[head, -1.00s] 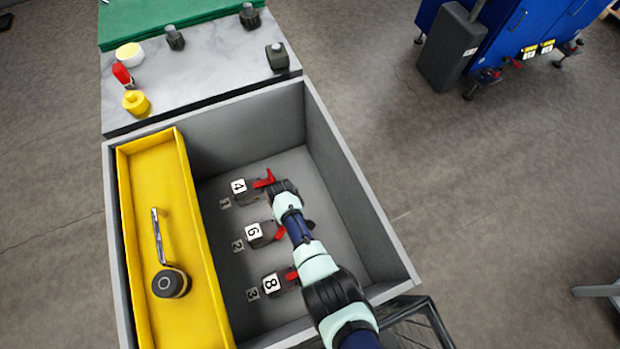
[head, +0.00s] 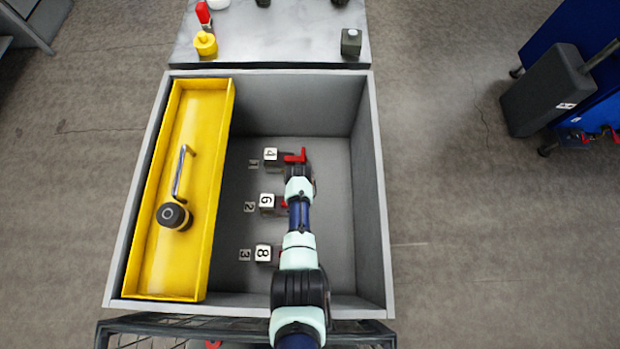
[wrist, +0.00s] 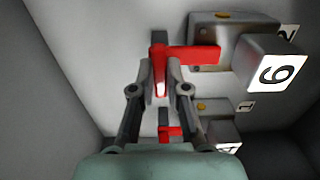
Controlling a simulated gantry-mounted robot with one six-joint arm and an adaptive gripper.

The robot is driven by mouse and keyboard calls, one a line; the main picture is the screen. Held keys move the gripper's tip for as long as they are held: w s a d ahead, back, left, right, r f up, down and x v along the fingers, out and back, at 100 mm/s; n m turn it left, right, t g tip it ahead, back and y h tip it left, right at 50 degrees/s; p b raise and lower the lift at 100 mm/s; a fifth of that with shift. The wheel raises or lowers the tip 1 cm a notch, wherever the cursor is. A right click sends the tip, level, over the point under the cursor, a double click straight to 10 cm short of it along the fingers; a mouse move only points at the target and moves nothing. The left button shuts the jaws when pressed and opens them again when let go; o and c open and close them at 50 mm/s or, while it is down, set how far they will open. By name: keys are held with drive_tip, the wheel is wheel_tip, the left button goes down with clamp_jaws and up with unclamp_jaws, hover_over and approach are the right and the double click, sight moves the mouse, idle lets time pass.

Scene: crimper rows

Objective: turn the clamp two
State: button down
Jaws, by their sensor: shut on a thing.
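Clamp two is a grey body with a white block marked 6 (head: 267,201) in the middle of a row of three clamps. In the wrist view its block (wrist: 268,68) is at the right, and its red lever (wrist: 200,54) reaches left from the body. My gripper (wrist: 159,78) is shut on the outer end of this lever. In the head view my arm hides the gripper, and only a bit of the red lever (head: 284,205) shows beside the arm.
The clamp marked 4 (head: 271,154) lies beyond, with its red lever (head: 296,157). The clamp marked 8 (head: 263,253) lies nearer, partly behind my arm. Grey box walls (head: 371,190) surround the row. A yellow tray (head: 190,265) stands at the left. The floor right of the clamps is clear.

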idle(0.4)
drive_tip(key=c, duration=1.2)
unclamp_jaws()
drive_tip(key=shift+o, duration=0.2)
wheel_tip(320, 180, up, 12)
